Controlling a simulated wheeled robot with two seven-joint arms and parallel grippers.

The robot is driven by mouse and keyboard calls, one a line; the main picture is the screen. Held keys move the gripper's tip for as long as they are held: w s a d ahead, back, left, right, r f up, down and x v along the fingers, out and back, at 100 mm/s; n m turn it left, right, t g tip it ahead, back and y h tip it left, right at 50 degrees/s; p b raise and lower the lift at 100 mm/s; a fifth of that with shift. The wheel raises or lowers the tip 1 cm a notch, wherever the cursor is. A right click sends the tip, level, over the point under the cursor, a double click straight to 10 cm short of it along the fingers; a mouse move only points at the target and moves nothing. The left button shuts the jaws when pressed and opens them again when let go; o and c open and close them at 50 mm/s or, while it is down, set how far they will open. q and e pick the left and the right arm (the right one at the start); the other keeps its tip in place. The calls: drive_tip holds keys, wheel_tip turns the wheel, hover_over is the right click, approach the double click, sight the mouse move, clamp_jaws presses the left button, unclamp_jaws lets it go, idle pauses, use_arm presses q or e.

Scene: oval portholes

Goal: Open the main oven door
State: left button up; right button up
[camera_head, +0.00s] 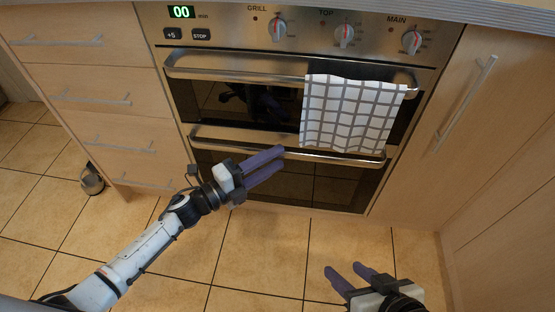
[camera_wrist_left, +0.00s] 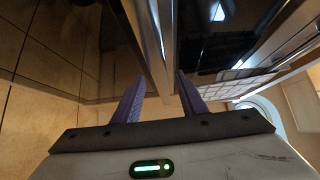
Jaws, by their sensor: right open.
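The main oven door (camera_head: 325,188) is the lower dark glass door of the oven and looks shut. Its metal handle bar (camera_head: 232,140) runs across its top. My left gripper (camera_head: 283,155) is at the middle of this bar, its purple fingers apart. In the left wrist view the bar (camera_wrist_left: 152,45) runs towards the gap between the fingers of my left gripper (camera_wrist_left: 161,78); I cannot tell whether it touches either finger. My right gripper (camera_head: 348,268) is open and empty, low over the floor at the bottom right.
The upper oven door's handle (camera_head: 235,71) carries a checked towel (camera_head: 352,112) that hangs down to the lower handle. Drawers (camera_head: 95,98) stand left and a cupboard (camera_head: 440,110) right. A metal object (camera_head: 92,180) is on the floor at left. The tiled floor before the oven is clear.

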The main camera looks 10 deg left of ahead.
use_arm(q)
drive_tip(key=shift+x, duration=0.9)
use_arm(e)
drive_tip(key=shift+a+f, duration=0.1)
drive_tip(key=shift+a, duration=0.05)
